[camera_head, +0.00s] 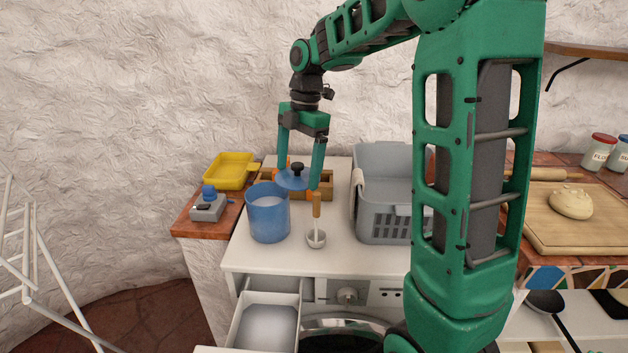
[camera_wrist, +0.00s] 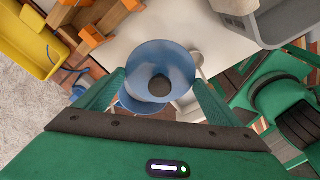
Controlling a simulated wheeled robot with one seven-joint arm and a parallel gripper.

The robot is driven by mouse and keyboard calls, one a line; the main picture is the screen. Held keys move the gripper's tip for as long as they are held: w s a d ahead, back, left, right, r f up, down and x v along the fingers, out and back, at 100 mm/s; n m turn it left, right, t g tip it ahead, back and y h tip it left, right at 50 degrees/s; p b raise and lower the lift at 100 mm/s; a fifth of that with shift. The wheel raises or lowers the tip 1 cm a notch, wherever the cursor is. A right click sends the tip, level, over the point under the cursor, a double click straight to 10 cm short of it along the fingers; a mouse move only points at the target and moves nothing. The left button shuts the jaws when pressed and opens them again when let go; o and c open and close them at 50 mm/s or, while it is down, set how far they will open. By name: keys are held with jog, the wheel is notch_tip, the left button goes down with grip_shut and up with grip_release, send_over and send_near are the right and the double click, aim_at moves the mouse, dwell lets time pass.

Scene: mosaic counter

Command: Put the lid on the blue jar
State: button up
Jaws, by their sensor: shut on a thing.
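The blue jar (camera_head: 268,216) stands upright and uncovered on the white top of the washing machine in the head view. My gripper (camera_head: 301,182) is shut on the blue lid (camera_head: 290,181), which has a dark round knob. The lid is held in the air, above and slightly right of the jar's mouth in that view. In the wrist view the lid (camera_wrist: 160,72) lies between my fingers (camera_wrist: 160,88). Part of the blue jar (camera_wrist: 135,104) shows beneath the lid there, mostly hidden.
A ladle with an orange handle (camera_head: 316,208) is right of the jar. A grey basket (camera_head: 385,220) stands farther right. A yellow tray (camera_head: 229,171) and a grey device with a blue top (camera_head: 208,205) are left. An open drawer (camera_head: 264,323) is below.

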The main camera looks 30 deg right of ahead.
jog(key=w+a+r, duration=0.1)
jog(key=a+r, duration=0.3)
jog(key=a, duration=0.4)
jog(key=shift+w+f, duration=0.2)
jog(key=shift+f, duration=2.6)
jog(key=shift+f, duration=0.45)
jog(key=o, duration=0.9)
jog(key=shift+r, duration=0.1)
notch_tip(320, 180, up, 7)
dwell(0.4)
